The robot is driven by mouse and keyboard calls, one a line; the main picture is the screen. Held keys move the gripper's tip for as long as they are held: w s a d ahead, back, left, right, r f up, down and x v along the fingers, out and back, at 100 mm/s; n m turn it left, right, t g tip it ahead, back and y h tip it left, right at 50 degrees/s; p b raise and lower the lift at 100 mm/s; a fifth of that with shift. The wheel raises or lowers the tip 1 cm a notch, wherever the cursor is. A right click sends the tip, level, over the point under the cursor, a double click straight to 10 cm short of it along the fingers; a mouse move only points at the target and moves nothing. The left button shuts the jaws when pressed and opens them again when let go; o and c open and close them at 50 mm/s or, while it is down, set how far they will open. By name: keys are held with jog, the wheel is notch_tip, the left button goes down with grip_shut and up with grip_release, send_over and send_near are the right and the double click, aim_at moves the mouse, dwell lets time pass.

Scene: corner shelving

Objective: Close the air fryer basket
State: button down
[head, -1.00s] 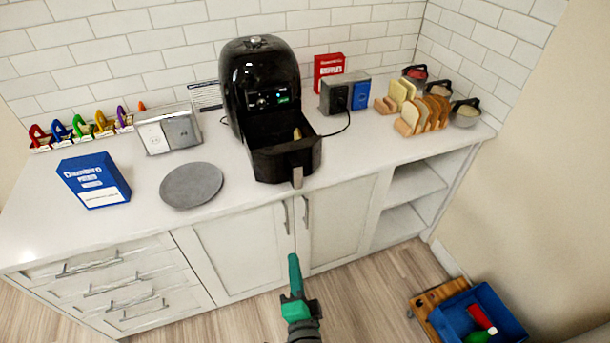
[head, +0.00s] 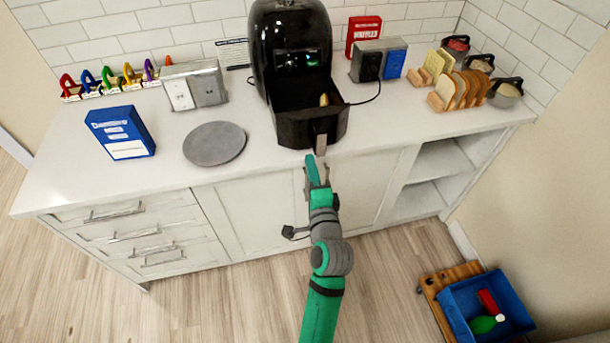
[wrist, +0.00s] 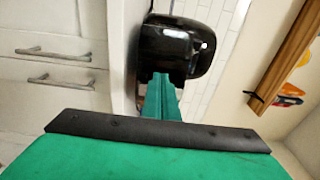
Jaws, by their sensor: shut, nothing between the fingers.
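The black air fryer (head: 290,40) stands on the counter against the tiled wall. Its basket (head: 312,122) is pulled out towards me, with a grey handle (head: 321,144) at the front and a small yellowish item inside. My green gripper (head: 318,170) is shut and empty, its tips just below and in front of the handle; I cannot tell whether they touch it. In the wrist view the shut fingers (wrist: 161,98) point at the black fryer (wrist: 178,48), and they hide part of its front.
A grey round plate (head: 214,144) and a blue box (head: 121,133) lie left of the basket. A blue bin (head: 487,305) sits on the floor at right. The counter's front edge is below the basket.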

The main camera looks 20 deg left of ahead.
aim_at(301, 138)
jog(key=x, duration=0.3)
jog(key=a+x, duration=0.1)
jog(key=x, duration=0.3)
jog(key=shift+s, duration=0.2)
jog(key=shift+d, duration=0.1)
